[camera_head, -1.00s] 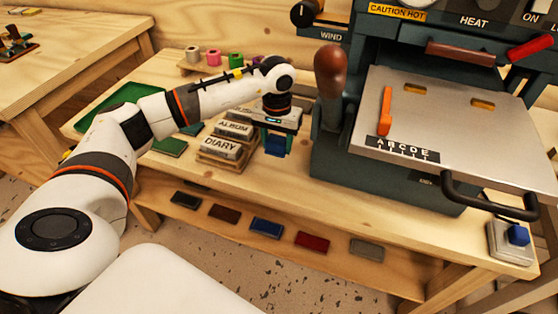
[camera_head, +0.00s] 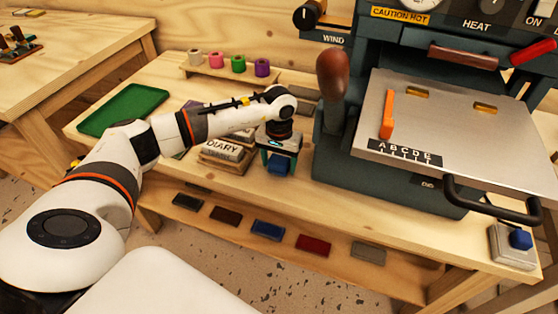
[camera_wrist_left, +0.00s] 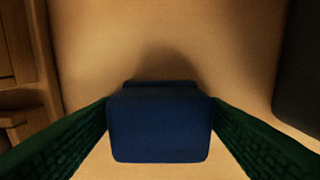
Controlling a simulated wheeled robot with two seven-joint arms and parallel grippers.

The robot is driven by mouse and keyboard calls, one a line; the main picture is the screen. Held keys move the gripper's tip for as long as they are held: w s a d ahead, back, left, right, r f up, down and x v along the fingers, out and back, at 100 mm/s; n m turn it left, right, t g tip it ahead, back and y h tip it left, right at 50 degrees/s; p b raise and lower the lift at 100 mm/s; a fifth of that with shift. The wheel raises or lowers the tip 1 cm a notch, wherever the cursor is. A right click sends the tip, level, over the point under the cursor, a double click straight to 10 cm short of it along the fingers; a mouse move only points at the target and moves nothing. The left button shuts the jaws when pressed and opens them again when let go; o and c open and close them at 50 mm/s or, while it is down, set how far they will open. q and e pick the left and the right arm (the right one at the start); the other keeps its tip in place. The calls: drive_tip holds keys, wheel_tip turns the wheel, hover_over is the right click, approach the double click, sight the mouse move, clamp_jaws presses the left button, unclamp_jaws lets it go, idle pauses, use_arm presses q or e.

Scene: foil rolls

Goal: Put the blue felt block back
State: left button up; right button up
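My left gripper (camera_head: 279,163) is over the bench between the DIARY block and the dark press. The wrist view shows its two green fingers (camera_wrist_left: 160,140) against both sides of a blue felt block (camera_wrist_left: 160,125). The block also shows under the gripper in the head view (camera_head: 279,168). The wrist view shows a bare wooden surface with a shadow behind the block; I cannot tell whether the block touches the wood. My right gripper is not in view.
The press (camera_head: 400,180) stands close right of the gripper. The DIARY block (camera_head: 222,151) is close left. A green tray (camera_head: 122,108) and a rack of coloured rolls (camera_head: 222,72) lie behind my arm. A lower shelf holds several flat pieces, one blue (camera_head: 268,230).

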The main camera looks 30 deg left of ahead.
sight(279, 159)
use_arm(q)
drive_tip(key=shift+o, duration=0.2)
drive_tip(key=shift+r, duration=0.1)
drive_tip(key=shift+r, duration=0.25)
wheel_tip(279, 159, up, 12)
drive_tip(key=shift+f, duration=0.15)
idle(0.4)
